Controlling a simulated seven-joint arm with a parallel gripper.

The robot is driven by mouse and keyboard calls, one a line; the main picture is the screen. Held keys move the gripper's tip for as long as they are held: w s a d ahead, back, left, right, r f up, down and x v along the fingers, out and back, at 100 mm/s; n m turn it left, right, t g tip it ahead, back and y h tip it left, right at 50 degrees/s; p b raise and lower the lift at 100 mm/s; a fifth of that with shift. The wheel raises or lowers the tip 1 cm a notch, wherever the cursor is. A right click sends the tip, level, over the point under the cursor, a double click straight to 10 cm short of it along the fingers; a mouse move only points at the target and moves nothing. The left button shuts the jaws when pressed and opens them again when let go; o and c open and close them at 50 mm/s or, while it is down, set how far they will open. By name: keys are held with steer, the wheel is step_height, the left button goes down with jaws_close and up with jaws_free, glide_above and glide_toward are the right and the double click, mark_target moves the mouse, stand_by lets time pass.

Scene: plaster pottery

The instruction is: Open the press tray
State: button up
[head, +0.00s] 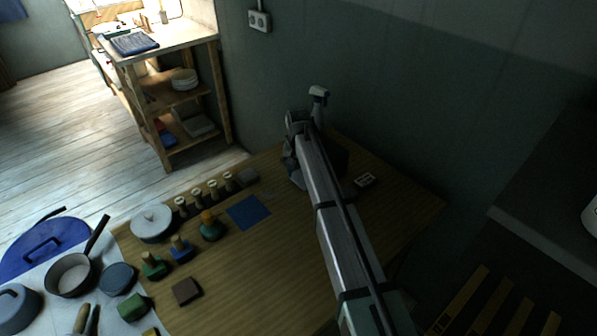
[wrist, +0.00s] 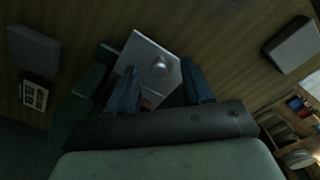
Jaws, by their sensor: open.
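In the wrist view a pale grey plate with a round knob (wrist: 160,67) shows between my fingers; it looks like the press tray. A dark green body (wrist: 82,97), probably the press, stands beside it on the left. My gripper (wrist: 158,70) is open, its two bluish fingers on either side of the knob. I cannot tell whether they touch it. In the head view my arm reaches across the table to a dark press-like shape (head: 333,158) near the wall, and hides most of it. The tray cannot be made out there.
The wooden table (head: 250,270) holds a blue square (head: 248,212), a lidded pot (head: 152,222), stamps and a brown block (head: 186,291) on the left. A small card (head: 365,181) lies right of my arm. A wall stands close behind. The table's front middle is clear.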

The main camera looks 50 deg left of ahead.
steer(key=shift+f, duration=0.2)
jaws_close()
stand_by(0.4)
